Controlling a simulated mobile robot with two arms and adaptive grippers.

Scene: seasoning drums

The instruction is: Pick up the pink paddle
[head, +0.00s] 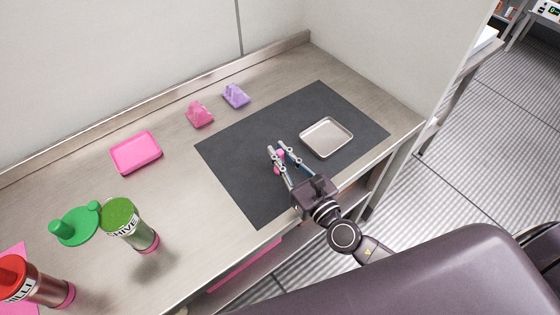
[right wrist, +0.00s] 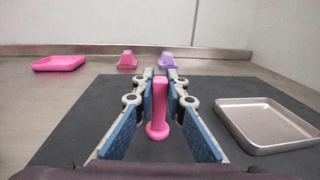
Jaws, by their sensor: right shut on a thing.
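A pink paddle-like piece (right wrist: 160,108) with a slim stem and a rounded knob end is between the blue-padded fingers of my right gripper (right wrist: 160,85). In the head view, only small pink bits of the paddle (head: 278,169) show between the fingers of my right gripper (head: 278,150). The gripper is shut on it, over the dark mat. I cannot tell whether it touches the mat. My left gripper is not in view.
The dark mat (head: 230,180) carries a metal tray (head: 326,137) right of the gripper. Behind are a pink holder (head: 200,114) and purple holder (head: 236,95). Left are a pink tray (head: 136,152), green piece (head: 75,226), chive drum (head: 130,226) and chilli drum (head: 35,285).

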